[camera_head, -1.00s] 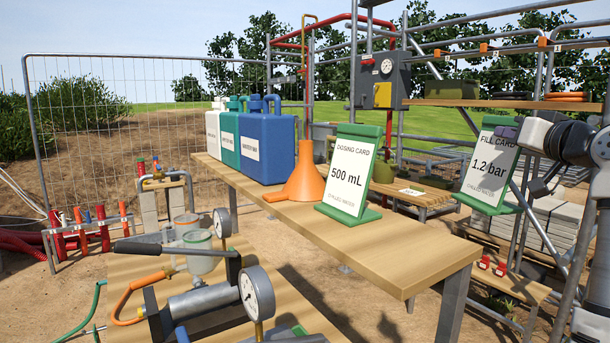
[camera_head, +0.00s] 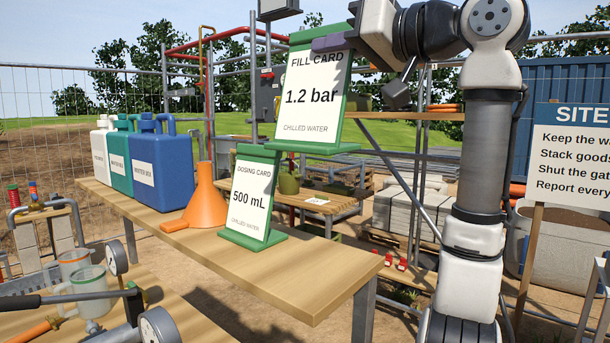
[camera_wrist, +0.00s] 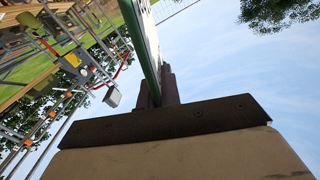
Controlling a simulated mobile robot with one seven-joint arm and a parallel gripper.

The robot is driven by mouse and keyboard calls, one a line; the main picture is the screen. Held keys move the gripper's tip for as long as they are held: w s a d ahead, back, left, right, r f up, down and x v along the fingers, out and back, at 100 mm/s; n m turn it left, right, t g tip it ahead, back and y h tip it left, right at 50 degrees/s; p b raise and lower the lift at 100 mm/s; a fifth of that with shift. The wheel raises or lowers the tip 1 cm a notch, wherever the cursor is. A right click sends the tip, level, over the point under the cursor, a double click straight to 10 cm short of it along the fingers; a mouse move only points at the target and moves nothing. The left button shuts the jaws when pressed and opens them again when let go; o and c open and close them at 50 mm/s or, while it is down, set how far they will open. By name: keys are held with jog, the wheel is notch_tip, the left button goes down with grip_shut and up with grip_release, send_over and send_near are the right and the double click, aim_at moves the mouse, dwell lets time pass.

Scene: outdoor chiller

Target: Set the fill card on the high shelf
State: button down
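The fill card (camera_head: 312,98) is a white sheet reading 1.2 bar on a green stand. It hangs in the air, nearly upright, above and behind the dosing card in the head view. My gripper (camera_head: 333,40) is shut on its upper right edge. In the wrist view the dark fingers (camera_wrist: 159,88) close on the thin green board of the fill card (camera_wrist: 142,40). The high shelf (camera_head: 408,115) is a wooden board behind my arm, partly hidden by the arm and the card.
The dosing card (camera_head: 248,198) stands on the wooden table (camera_head: 310,270) beside an orange funnel (camera_head: 204,200) and several jugs (camera_head: 157,165). The table's right end is clear. A site sign (camera_head: 572,150) stands at right. Orange rings (camera_head: 445,107) lie on the shelf.

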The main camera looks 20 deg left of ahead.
notch_tip(320, 180, down, 18)
jog(key=p, duration=0.2)
dwell(0.4)
jog(key=shift+f, duration=0.1)
jog(key=shift+w+f, duration=0.1)
jog(key=shift+f, duration=0.15)
jog(key=c, duration=1.4)
grip_release()
jog(key=b+v, duration=0.3)
jog(key=v, duration=0.9)
jog(key=shift+r+b, duration=0.2)
jog(key=shift+b, duration=0.1)
